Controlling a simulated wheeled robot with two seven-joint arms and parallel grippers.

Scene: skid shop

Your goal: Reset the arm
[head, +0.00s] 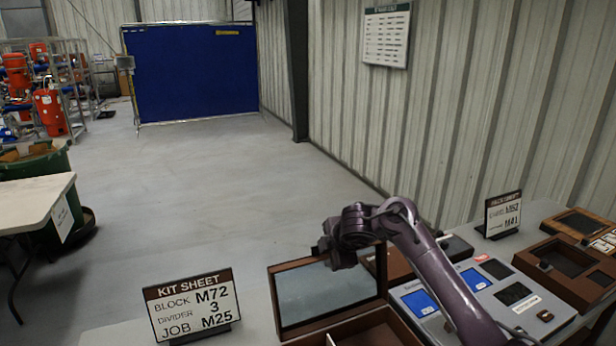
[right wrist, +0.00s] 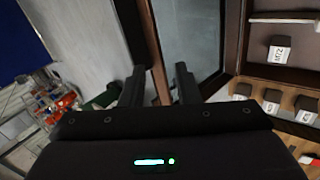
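My right gripper (head: 333,250) is over the bench, in front of the raised glass-paned lid (head: 325,297) of a brown box (head: 345,328). In the right wrist view the two fingers of the right gripper (right wrist: 160,85) stand apart with nothing held between them. The lid's brown frame (right wrist: 150,45) shows beyond the gap; I cannot tell whether a finger touches it. My right arm reaches in from the lower right and hides part of the box and the panel behind it. My left gripper is not in view.
A KIT SHEET sign (head: 190,304) stands left of the box. A grey panel with blue screens (head: 476,279) and brown trays (head: 568,262) lie to the right. In the right wrist view, a block marked M72 (right wrist: 279,52) sits in a compartment. The floor (head: 225,190) beyond is clear.

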